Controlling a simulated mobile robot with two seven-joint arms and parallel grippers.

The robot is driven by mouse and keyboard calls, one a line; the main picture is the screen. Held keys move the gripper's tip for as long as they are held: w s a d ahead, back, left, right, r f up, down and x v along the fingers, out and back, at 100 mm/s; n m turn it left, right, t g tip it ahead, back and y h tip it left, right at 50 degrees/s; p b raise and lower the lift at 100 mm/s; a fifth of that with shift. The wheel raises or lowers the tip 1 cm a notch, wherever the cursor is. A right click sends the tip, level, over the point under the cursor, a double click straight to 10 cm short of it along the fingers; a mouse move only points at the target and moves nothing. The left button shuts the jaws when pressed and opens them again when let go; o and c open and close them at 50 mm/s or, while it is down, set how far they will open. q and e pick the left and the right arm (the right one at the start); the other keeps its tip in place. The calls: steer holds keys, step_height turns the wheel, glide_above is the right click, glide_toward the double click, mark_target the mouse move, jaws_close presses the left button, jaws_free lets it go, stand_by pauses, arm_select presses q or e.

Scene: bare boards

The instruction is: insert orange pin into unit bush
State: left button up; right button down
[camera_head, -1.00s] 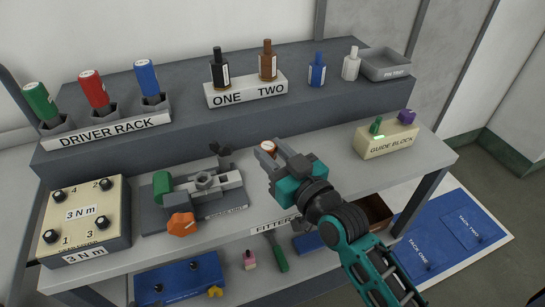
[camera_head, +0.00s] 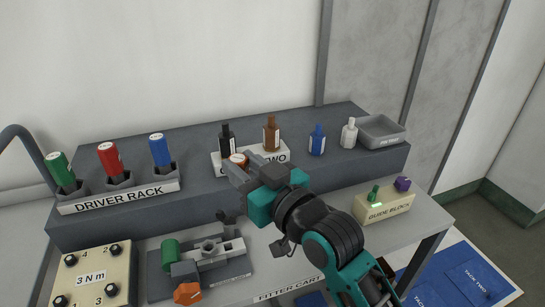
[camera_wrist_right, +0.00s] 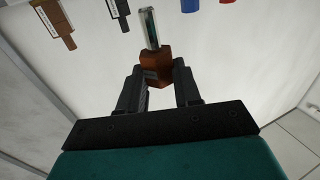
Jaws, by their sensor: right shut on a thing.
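My right gripper (camera_head: 243,170) is shut on the orange pin (camera_head: 238,159), above the cart and in front of the ONE TWO stand. In the right wrist view the pin's orange head (camera_wrist_right: 155,68) sits between the fingertips, with its metallic shaft (camera_wrist_right: 150,28) pointing away from the gripper. The grey unit (camera_head: 208,256) lies on the cart's lower top, below and left of the gripper. Its ring-shaped bush (camera_head: 209,246) faces up and looks empty. My left gripper is out of view.
The driver rack (camera_head: 120,196) holds green, red and blue drivers. Black (camera_head: 226,144) and brown bottles stand behind the gripper; blue and white bottles and a grey tray (camera_head: 381,130) are right. The guide block (camera_head: 383,207) and 3 Nm box (camera_head: 93,275) flank the unit.

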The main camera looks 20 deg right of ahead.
steer(key=s+a+f+n+g+y, duration=0.1)
steer(key=a+f+n+y, duration=0.1)
steer(key=a+f, duration=0.3)
steer(key=a, duration=0.2)
steer(key=shift+a+f+y, duration=0.15)
steer(key=shift+a+y, duration=0.2)
steer(key=shift+y, duration=0.05)
steer(key=shift+f, duration=0.15)
steer(key=shift+s+f+b, duration=0.1)
steer(key=shift+f+b, duration=1.45)
steer(key=shift+f, duration=1.25)
steer(key=shift+p, duration=0.55)
